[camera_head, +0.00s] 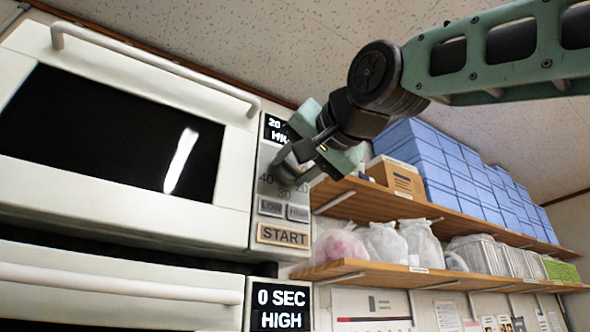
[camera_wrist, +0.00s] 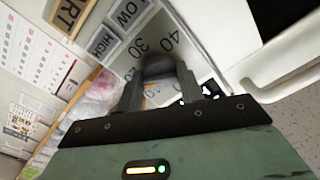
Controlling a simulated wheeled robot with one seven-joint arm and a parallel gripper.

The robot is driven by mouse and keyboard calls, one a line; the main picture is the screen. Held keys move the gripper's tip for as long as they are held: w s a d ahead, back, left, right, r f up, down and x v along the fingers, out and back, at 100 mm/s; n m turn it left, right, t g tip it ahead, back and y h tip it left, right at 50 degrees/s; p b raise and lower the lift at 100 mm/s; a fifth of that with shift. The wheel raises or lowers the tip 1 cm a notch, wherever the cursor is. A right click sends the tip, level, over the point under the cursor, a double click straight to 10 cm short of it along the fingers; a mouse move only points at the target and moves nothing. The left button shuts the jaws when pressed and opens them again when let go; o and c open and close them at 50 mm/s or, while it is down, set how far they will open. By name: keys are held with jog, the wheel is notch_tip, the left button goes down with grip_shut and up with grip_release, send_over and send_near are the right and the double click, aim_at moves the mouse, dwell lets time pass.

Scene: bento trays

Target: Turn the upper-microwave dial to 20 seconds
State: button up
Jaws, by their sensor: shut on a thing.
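The upper microwave (camera_head: 235,185) stands at left with its door shut. Its display (camera_head: 273,128) shows "20" on the top line, with the rest covered by my gripper. The dial sits below, ringed by numbers; 40, 30 and 20 show in the head view, where my gripper (camera_head: 291,158) mostly hides the knob. In the wrist view the dark dial (camera_wrist: 158,66) is between the two fingers of my gripper (camera_wrist: 163,80), which are shut on it. Which number the dial points to cannot be made out.
Below the dial are LOW (camera_head: 270,207) and HIGH (camera_head: 297,213) buttons and a START button (camera_head: 283,235). A lower microwave (camera_head: 120,285) shows "0 SEC HIGH". Shelves at right hold blue boxes (camera_head: 445,170), a cardboard box (camera_head: 398,178) and bags (camera_head: 385,243).

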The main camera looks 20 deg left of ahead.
jog(key=o, duration=1)
jog(key=b+v, duration=0.5)
jog(key=v, duration=1.2)
jog(key=shift+s+d, duration=0.1)
jog(key=shift+d, duration=0.15)
